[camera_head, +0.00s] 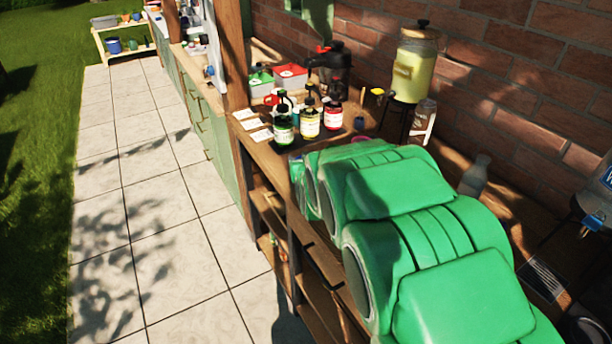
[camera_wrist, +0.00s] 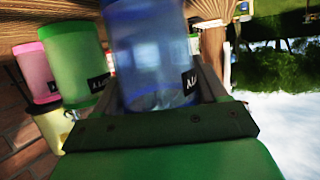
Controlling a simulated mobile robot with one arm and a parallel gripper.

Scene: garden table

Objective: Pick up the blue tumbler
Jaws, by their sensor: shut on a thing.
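The blue tumbler (camera_wrist: 150,50) is a translucent cup with a small dark label. It fills the middle of the wrist view, between the two fingers of my gripper (camera_wrist: 157,82). My gripper is shut on it. The tumbler's upper end runs out of the picture. In the head view my green arm hides my gripper and the tumbler.
In the wrist view a green tumbler (camera_wrist: 70,62) stands close beside the blue one, with a pink tumbler (camera_wrist: 35,72) beyond. In the head view, bottles (camera_head: 283,128), a drink dispenser (camera_head: 414,68) and a clear bottle (camera_head: 475,176) stand on the wooden counter.

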